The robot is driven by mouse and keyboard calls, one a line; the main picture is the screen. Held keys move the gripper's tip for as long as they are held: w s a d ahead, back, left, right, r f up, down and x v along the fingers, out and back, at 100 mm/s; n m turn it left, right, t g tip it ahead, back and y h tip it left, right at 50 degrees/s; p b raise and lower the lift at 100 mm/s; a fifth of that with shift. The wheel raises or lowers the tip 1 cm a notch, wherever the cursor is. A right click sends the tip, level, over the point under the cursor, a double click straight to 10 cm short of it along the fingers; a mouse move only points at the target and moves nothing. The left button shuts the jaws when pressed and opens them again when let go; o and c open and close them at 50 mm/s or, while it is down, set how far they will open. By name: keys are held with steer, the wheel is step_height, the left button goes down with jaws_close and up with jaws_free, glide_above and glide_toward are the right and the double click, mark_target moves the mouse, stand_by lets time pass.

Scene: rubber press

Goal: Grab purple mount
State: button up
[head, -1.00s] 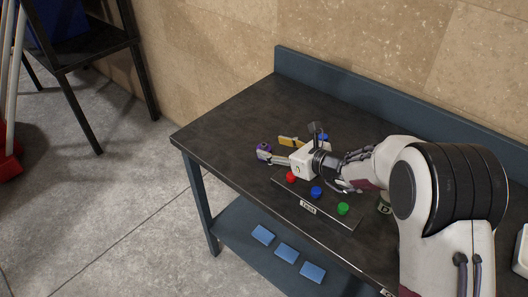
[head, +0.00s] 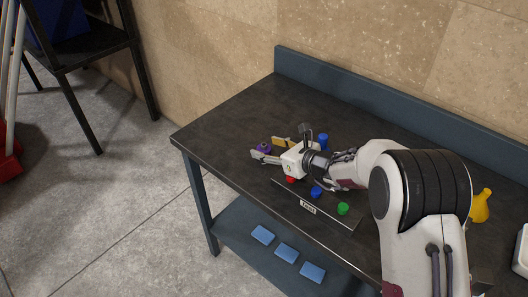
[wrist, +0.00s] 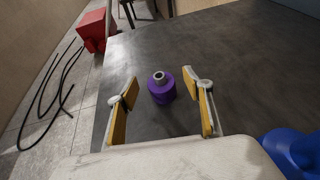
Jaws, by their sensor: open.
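The purple mount (head: 263,147) stands on the dark table near its left end. In the wrist view the mount (wrist: 161,92) is upright, a purple cylinder with a grey ring on top. My gripper (head: 266,148) is open, with yellow pads inside its two fingers. In the wrist view my gripper (wrist: 160,80) has one finger on each side of the mount, with gaps on both sides. The mount appears between the fingertips; its exact height relative to them is hard to tell.
A button panel (head: 327,217) with blue (head: 316,192), green (head: 343,208) and partly hidden red (head: 290,179) buttons lies in front of my gripper. A blue object (head: 323,140) stands behind it. A yellow flask-like object (head: 481,206) is at the right. The table's far-left area is clear.

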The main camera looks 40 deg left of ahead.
steer(key=shift+x, duration=1.15)
steer(key=c, duration=1.3)
